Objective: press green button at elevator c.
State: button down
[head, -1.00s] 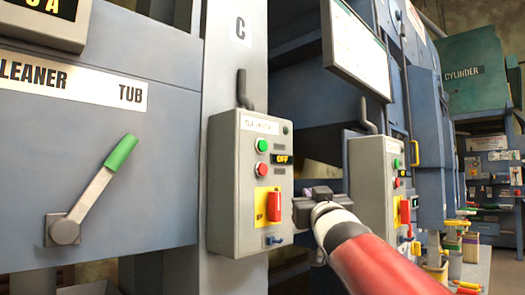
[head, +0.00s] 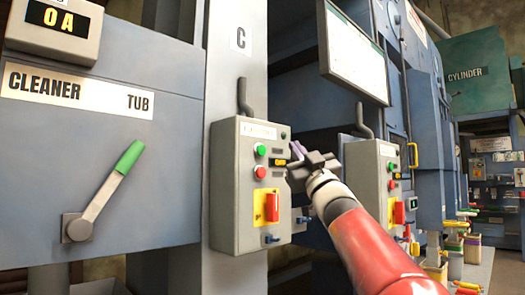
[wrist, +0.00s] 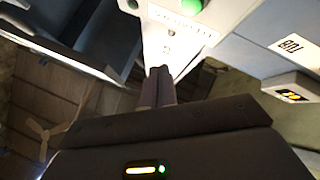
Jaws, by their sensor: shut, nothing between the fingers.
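The grey control box (head: 232,205) of elevator C hangs on a pale post below the C sign (head: 241,38). Its green button (head: 259,150) is at the upper part of the front face, above a red button (head: 260,172). My gripper (head: 296,152) is shut and empty, just right of the box front at about the green button's height in the picture. I cannot tell its exact gap to the box. In the wrist view, my shut fingers (wrist: 158,86) point towards the box's labelled face (wrist: 172,38). A green button (wrist: 189,4) is cut off at the top edge there.
A red switch on a yellow plate (head: 266,208) sits lower on the box. A second similar control box (head: 371,190) stands behind my arm to the right. A green-handled lever (head: 129,157) is on the cleaner panel at left. A white board (head: 353,55) overhangs above.

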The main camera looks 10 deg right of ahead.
aim_at(264, 146)
jog(key=w+a+p, duration=0.2)
jog(key=w+a, duration=0.2)
jog(key=w, duration=0.2)
jog(key=shift+w+a, duration=0.2)
jog(key=shift+a, duration=0.1)
dwell(1.9)
jog(key=shift+w+a+p, duration=0.25)
jog(key=shift+w+p, duration=0.05)
jog(key=shift+w, duration=0.05)
jog(key=shift+w+a, duration=0.3)
jog(key=shift+w, duration=0.1)
dwell(0.8)
jog(key=shift+s, duration=0.1)
jog(key=shift+s+d, duration=0.5)
jog(key=shift+s, duration=0.15)
